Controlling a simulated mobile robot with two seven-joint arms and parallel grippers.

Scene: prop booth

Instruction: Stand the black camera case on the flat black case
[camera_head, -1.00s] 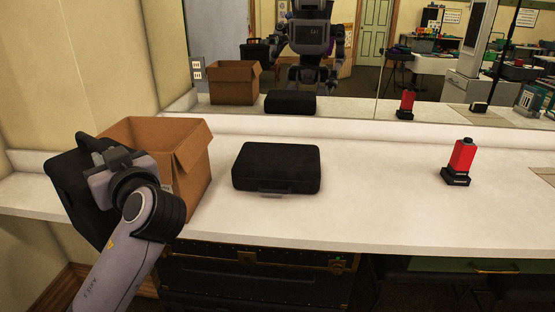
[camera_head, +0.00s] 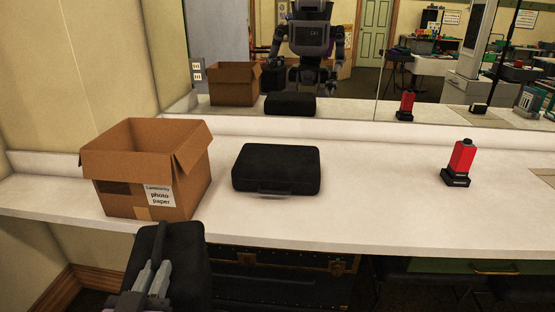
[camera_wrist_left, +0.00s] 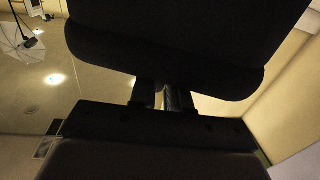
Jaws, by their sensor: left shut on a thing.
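The black camera case (camera_head: 178,262) hangs from my left gripper (camera_head: 156,277) low in the head view, in front of the counter's near edge. The gripper is shut on its handle. In the left wrist view the case (camera_wrist_left: 165,35) is a large dark shape at the top, with the left gripper (camera_wrist_left: 163,95) at its handle below. The flat black case (camera_head: 277,168) lies on the counter near the middle, its handle toward me. The held case is apart from it, to the left and nearer me. My right gripper is not in view.
An open cardboard box (camera_head: 150,180) stands on the counter left of the flat case. A red object on a black base (camera_head: 460,162) stands to the right. The white counter (camera_head: 385,190) is clear between them. A mirror (camera_head: 345,80) runs along the back; a dark trunk (camera_head: 270,275) is below.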

